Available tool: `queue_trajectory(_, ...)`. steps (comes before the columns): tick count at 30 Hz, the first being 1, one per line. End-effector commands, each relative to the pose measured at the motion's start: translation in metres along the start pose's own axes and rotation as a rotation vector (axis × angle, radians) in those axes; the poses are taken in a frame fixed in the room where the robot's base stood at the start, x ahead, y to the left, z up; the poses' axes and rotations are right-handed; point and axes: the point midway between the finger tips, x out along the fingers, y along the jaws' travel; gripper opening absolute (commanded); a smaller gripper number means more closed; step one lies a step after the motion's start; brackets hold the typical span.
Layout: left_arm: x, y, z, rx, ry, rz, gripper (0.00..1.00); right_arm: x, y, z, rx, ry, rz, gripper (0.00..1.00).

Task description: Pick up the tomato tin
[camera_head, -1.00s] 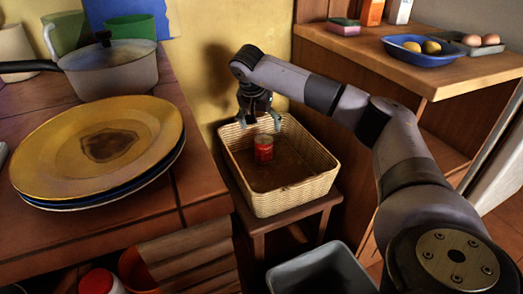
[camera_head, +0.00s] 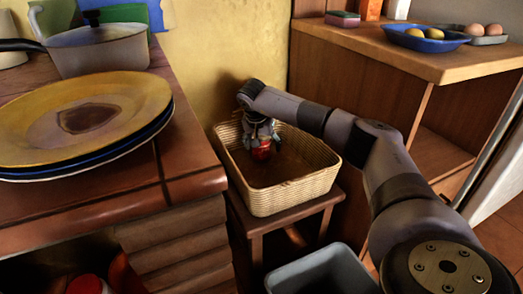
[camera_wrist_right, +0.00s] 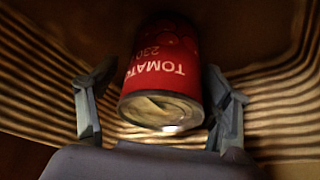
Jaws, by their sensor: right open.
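The tomato tin (camera_head: 262,151) is red with a pale metal lid and stands in the wicker basket (camera_head: 285,196). The right wrist view shows the tin (camera_wrist_right: 165,70) close up, with its "TOMATO" label upside down. My right gripper (camera_head: 261,139) is down in the basket over the tin, hiding its upper part in the head view. In the right wrist view my right gripper (camera_wrist_right: 160,105) is open, with one finger on each side of the tin's lid end. Small gaps show between fingers and tin. My left gripper is not in view.
The basket sits on a small wooden stool (camera_head: 254,222) between the tiled counter with stacked plates (camera_head: 60,150) and the wooden counter (camera_head: 420,62) at right. A grey bin (camera_head: 322,272) stands in front. The basket's right side is empty.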

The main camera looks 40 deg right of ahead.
Motion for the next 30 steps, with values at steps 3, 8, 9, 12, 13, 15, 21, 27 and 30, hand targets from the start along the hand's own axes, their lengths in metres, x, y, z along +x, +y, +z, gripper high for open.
queue_trajectory(3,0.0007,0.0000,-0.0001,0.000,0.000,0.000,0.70,-0.0005,-0.0002,-0.0002,0.000,0.000,0.000,0.73)
queue_trajectory(8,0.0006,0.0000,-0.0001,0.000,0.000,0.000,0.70,-0.0007,-0.0002,-0.0001,0.000,0.000,0.000,0.67)
queue_trajectory(9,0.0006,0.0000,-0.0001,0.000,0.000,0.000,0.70,-0.0007,-0.0003,-0.0001,0.000,0.000,0.000,0.64)
queue_trajectory(12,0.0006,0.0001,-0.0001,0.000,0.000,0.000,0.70,-0.0008,-0.0002,-0.0001,0.000,0.000,0.000,0.57)
queue_trajectory(13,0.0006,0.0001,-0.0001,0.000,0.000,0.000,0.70,-0.0008,-0.0002,-0.0001,0.000,0.000,0.000,0.55)
queue_trajectory(15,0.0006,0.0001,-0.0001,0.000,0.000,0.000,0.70,-0.0008,-0.0002,-0.0001,0.000,0.000,0.000,0.51)
queue_trajectory(21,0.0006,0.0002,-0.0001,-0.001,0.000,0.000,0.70,-0.0009,-0.0002,-0.0001,0.000,0.000,0.000,0.37)
queue_trajectory(27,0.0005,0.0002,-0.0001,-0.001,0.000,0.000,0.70,-0.0008,0.0000,-0.0001,0.000,0.000,0.000,0.24)
queue_trajectory(30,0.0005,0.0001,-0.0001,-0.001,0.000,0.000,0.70,-0.0008,0.0000,-0.0001,0.000,0.000,0.000,0.17)
